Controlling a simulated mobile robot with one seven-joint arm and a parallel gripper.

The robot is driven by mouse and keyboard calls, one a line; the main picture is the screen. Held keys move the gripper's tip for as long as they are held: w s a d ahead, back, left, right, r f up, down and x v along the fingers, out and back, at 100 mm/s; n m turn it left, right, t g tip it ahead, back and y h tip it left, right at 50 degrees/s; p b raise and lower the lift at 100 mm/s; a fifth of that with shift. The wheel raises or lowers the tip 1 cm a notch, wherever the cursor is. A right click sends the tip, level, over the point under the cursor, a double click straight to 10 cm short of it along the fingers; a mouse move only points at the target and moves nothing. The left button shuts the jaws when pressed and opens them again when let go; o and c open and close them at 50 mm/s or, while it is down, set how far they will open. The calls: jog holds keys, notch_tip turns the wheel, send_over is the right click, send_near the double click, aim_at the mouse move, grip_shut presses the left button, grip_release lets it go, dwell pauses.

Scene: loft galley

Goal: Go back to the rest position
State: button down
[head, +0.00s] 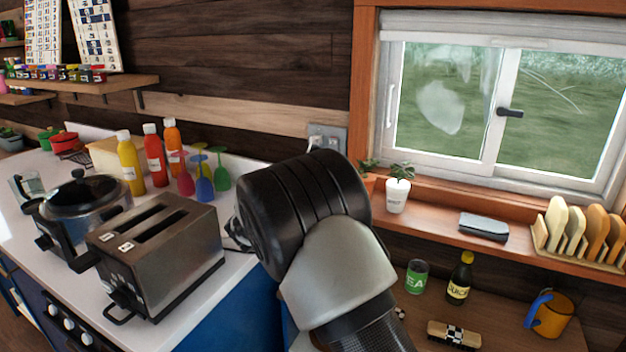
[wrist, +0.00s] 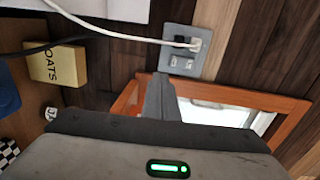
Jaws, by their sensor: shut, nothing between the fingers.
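My gripper (wrist: 160,88) shows in the wrist view, its grey fingers together with nothing between them. It points at the wooden wall, between a wall socket (wrist: 183,62) and the orange window frame (wrist: 275,98). I cannot tell how close the fingers are to the wall. In the head view my arm rises through the middle and hides the gripper.
A toaster (head: 160,257) and a pot (head: 80,210) stand on the white counter left of my arm. A potted plant (head: 397,196) stands on the sill. An oats box (wrist: 55,65) shows in the wrist view.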

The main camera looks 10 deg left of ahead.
jog(key=shift+s, duration=0.15)
jog(key=s+d+r+n+g+y, duration=0.1)
jog(key=s+d+r+n+y, duration=0.3)
jog(key=r+n, duration=0.25)
jog(key=s+d+r+n+g+y, duration=0.1)
jog(key=s+d+r+n+y, duration=0.35)
jog(key=r, duration=0.25)
jog(key=s+d+f+n+g+h, duration=0.1)
jog(key=s+d+f+n+g, duration=0.3)
jog(key=s, duration=0.7)
jog(key=s+d+f+n+g+h, duration=0.1)
jog(key=s+d+f+n, duration=0.15)
jog(key=s+d, duration=0.65)
jog(key=s+d+f+n+g, duration=0.2)
jog(key=s+f+n+g, duration=0.15)
jog(key=s, duration=1.05)
notch_tip(320, 180, up, 15)
jog(key=s+d+n+p, duration=0.1)
jog(key=p, duration=1.4)
jog(key=shift+s+h, duration=0.25)
jog(key=shift+h, duration=0.1)
